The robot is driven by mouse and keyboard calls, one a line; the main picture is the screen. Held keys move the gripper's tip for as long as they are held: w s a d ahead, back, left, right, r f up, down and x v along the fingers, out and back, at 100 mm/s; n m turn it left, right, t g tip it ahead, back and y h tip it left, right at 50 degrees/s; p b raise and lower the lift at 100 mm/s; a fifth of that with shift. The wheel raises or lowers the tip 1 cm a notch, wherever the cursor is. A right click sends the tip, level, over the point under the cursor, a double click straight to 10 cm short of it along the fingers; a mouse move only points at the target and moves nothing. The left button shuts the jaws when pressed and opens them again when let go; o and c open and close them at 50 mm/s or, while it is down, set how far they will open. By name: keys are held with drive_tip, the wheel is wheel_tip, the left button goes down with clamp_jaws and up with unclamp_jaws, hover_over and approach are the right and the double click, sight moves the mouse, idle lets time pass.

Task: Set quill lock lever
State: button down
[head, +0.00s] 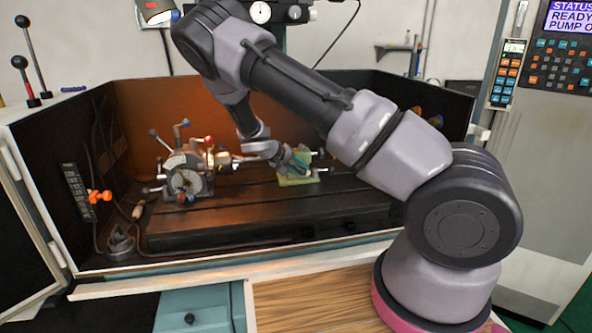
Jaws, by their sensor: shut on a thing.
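The indexing chuck (187,178) stands on the dark slotted bed at left of centre, with several levers and knobs around it. The small green tailstock (297,178) stands on the bed to its right, with a light metal rod sticking out to the right. My gripper (292,160) reaches down to the tailstock's top left side. It is shut on a small part there, which seems to be the quill lock lever. The fingers and my wrist hide most of that lever, so its angle cannot be told.
Dark enclosure walls surround the bed (250,222) at left, back and right. An orange-handled valve (100,196) and hoses are on the left wall. Free bed surface lies in front of the chuck and tailstock. A control panel (567,48) is at upper right.

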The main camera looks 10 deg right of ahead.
drive_tip(key=h, duration=0.1)
drive_tip(key=n+h, duration=0.1)
drive_tip(key=h, duration=0.1)
drive_tip(key=d+r+h, duration=0.1)
drive_tip(key=shift+t+h, duration=0.3)
drive_tip(key=shift+h, duration=0.1)
drive_tip(key=shift+r, duration=0.1)
idle(0.4)
drive_tip(key=c, duration=0.6)
unclamp_jaws()
drive_tip(key=shift+o, duration=0.2)
drive_tip(key=v, duration=1)
drive_tip(key=shift+s+a, duration=0.2)
drive_tip(key=shift+a, duration=0.2)
